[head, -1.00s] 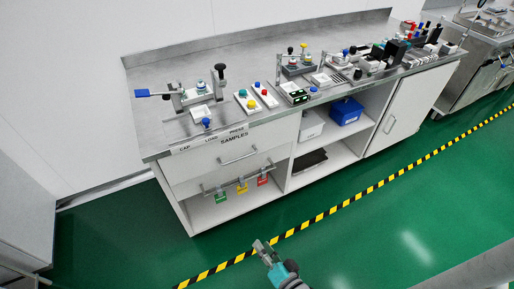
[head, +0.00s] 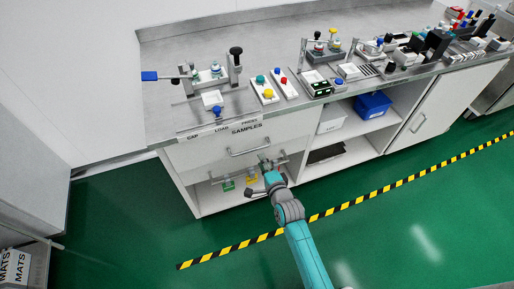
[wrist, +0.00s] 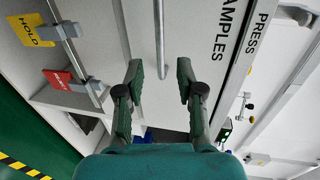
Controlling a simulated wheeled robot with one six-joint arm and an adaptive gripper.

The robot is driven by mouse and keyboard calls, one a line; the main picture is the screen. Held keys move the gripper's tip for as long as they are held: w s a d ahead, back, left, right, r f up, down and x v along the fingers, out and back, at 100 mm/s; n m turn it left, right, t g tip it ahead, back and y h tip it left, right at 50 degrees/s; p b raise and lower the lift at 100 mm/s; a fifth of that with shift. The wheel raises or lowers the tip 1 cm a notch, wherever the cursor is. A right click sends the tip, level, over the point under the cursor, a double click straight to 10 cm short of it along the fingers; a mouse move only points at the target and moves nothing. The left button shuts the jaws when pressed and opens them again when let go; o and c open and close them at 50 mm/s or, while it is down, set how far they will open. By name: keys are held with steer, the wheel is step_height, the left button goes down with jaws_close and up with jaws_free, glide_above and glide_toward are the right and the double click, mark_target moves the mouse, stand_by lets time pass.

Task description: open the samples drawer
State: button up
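The samples drawer (head: 205,155) is the white front under the worktop, labelled SAMPLES, and it looks shut. Its grey bar handle (head: 245,151) runs across the front. In the wrist view the drawer front (wrist: 190,25) fills the upper middle, and the handle (wrist: 160,35) runs down from the top edge, its lower end in line with the gap between my fingers. My gripper (head: 264,163) is just in front of the drawer, below and right of the handle's middle. In the wrist view my gripper (wrist: 159,68) is open and empty. I cannot tell how far the fingertips are from the handle.
Open shelves with a blue bin (head: 373,105) are to the right. The worktop holds lab fixtures. The green floor (head: 400,220) in front is clear.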

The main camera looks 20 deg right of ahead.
mark_target(255, 149)
steer(key=x, duration=0.8)
steer(key=shift+w+a, duration=0.1)
steer(key=shift+w, duration=0.05)
jaws_close()
